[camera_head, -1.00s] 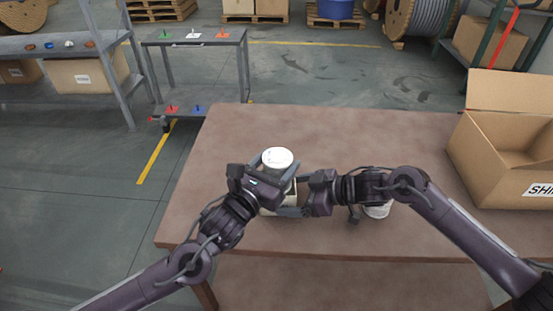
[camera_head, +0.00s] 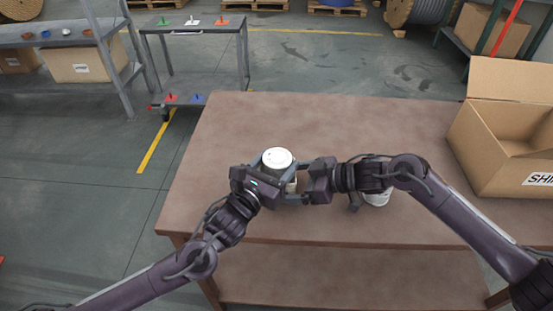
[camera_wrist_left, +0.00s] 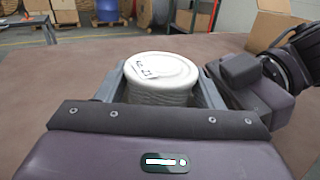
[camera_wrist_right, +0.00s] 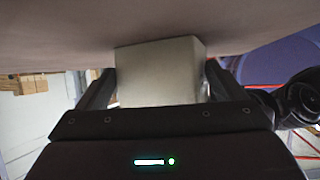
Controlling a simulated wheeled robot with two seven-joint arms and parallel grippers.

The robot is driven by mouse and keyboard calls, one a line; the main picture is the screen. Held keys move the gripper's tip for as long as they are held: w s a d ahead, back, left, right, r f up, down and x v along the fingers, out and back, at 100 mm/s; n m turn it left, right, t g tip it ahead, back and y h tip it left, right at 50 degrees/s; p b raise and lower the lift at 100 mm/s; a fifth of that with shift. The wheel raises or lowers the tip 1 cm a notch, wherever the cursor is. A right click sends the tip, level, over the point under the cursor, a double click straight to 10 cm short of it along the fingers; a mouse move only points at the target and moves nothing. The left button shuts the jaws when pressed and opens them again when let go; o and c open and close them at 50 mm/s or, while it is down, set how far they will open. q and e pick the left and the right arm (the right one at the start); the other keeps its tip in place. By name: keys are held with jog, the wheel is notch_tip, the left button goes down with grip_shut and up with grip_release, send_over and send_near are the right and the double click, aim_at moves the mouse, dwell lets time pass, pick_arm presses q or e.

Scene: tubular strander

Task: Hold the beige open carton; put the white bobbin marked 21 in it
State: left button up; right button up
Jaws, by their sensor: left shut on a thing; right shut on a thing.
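The white bobbin (camera_head: 277,157) is upright between the jaws of my left gripper (camera_head: 276,172), which is shut on it. In the left wrist view its round white top (camera_wrist_left: 162,70) carries a small label that seems to read 21. The beige carton (camera_wrist_right: 158,72) is between the jaws of my right gripper (camera_wrist_right: 155,85), shut on its sides. In the head view only a small part of the carton (camera_head: 291,187) shows, just under the bobbin and left gripper. Its opening is hidden, so I cannot tell whether the bobbin's lower end is inside.
Another white bobbin (camera_head: 377,197) stands on the brown table (camera_head: 330,125), partly behind my right arm. A large open shipping box (camera_head: 505,155) is at the table's right. The far middle of the table is clear. A small cart (camera_head: 195,60) stands beyond the table.

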pick_arm(q)
jog(key=o, duration=1.1)
jog(key=shift+f, duration=0.15)
jog(key=shift+s, duration=0.1)
jog(key=v, duration=1.2)
pick_arm(e)
jog(key=o, duration=0.5)
